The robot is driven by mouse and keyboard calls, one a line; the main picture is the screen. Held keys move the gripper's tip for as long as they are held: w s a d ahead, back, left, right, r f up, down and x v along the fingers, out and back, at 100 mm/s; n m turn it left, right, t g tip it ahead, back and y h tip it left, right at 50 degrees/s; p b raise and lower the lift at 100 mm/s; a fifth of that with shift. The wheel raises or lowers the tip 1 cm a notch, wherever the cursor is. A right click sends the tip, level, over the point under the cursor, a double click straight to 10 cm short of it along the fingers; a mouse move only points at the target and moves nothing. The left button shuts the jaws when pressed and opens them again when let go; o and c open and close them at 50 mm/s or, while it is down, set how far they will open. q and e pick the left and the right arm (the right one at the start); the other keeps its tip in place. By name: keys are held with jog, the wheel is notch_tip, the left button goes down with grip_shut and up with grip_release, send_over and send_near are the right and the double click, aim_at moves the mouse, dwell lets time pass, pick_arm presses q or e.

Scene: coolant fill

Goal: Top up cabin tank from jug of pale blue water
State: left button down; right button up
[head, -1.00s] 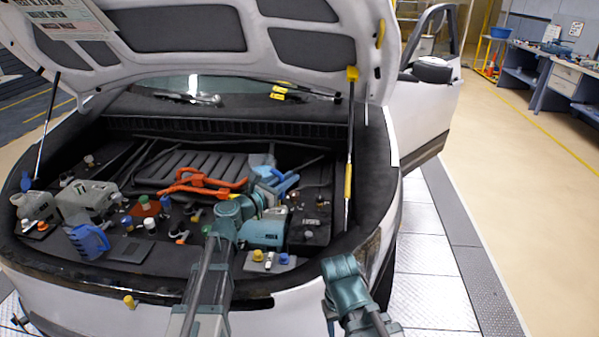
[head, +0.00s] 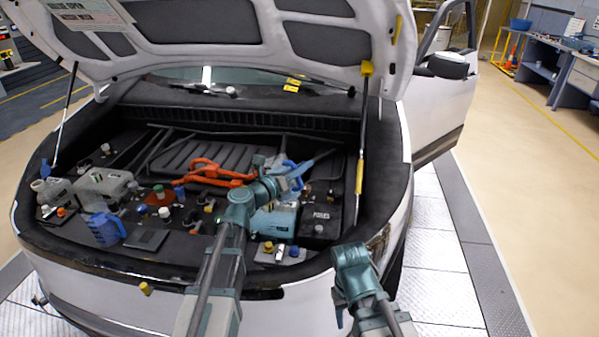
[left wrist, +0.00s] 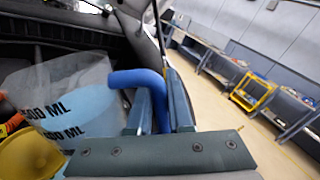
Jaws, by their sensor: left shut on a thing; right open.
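My left gripper (head: 277,182) reaches over the right half of the open engine bay. In the left wrist view its fingers (left wrist: 158,108) are shut on the blue handle (left wrist: 135,78) of a clear jug (left wrist: 75,70). The jug is marked 500 ML and holds pale blue water (left wrist: 95,105); it looks tilted in that view. In the head view the arm hides much of the jug, and its blue handle (head: 294,170) shows beyond the gripper. I cannot tell which container is the cabin tank. My right gripper (head: 340,308) is low at the car's front right, open; its jaws are barely visible.
Orange piping (head: 215,172) lies left of my left gripper. A blue jug (head: 104,229) and grey containers (head: 100,186) stand at the bay's left. A yellow rounded thing (left wrist: 28,155) is near the jug. The floor at right is clear.

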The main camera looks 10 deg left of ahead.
pick_arm(q)
jog(key=shift+a+r+n+p, duration=0.15)
jog(key=shift+r+n+p, duration=0.2)
jog(key=shift+n, duration=0.25)
dwell(0.6)
jog(key=shift+w+a+r+n, duration=0.2)
jog(key=shift+a+r+n, duration=0.1)
jog(key=shift+n, duration=0.5)
dwell(1.5)
jog(key=shift+w+a+r+n+p, duration=0.15)
jog(key=shift+w+a+n, duration=0.15)
jog(key=shift+n, duration=0.45)
jog(key=shift+w+a+f+n+p, duration=0.1)
jog(key=shift+w+a+n+p, duration=0.1)
jog(key=shift+a+n, duration=0.4)
dwell(3.2)
